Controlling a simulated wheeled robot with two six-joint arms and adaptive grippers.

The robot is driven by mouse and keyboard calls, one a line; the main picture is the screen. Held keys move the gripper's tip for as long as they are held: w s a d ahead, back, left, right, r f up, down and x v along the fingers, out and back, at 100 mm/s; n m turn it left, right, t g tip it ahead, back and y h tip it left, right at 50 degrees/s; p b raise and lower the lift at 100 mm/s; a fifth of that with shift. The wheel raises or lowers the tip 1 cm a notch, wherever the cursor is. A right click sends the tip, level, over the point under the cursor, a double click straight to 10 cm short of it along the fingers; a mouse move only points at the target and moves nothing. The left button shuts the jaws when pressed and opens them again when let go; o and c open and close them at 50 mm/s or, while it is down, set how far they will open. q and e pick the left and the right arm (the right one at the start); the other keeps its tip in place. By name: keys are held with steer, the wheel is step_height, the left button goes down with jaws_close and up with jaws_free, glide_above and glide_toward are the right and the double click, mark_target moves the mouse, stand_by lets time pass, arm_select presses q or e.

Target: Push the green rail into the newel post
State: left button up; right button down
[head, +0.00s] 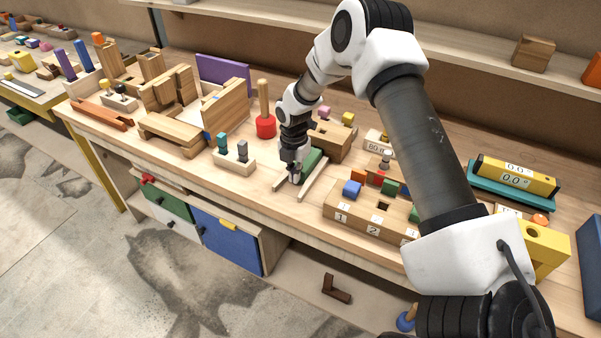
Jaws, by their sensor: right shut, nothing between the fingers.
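A green piece (313,161), which looks like the green rail, lies on the workbench between two pale wooden strips (315,180). My right gripper (294,179) is shut and empty, pointing down at the near left end of the green piece. It hides part of that piece, and I cannot tell whether they touch. A wooden block (338,142) stands just behind the far end of the green piece. It may be the newel post, but I cannot tell for sure. My left gripper is not in view.
A numbered wooden block (366,212) with coloured cubes stands to the right. The bench's front edge (255,204) is close in front, with bare wood before the strips.

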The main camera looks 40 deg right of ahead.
steer(key=shift+w+d, duration=0.35)
steer(key=shift+d, duration=0.45)
steer(key=shift+s+a+p, duration=0.2)
steer(key=shift+s+a, duration=0.1)
steer(key=shift+a, duration=0.4)
steer(key=shift+s+a+p, duration=0.15)
steer(key=shift+s+a, duration=0.1)
steer(key=shift+a, duration=0.45)
step_height(320, 180, up, 7)
steer(key=p, duration=0.5)
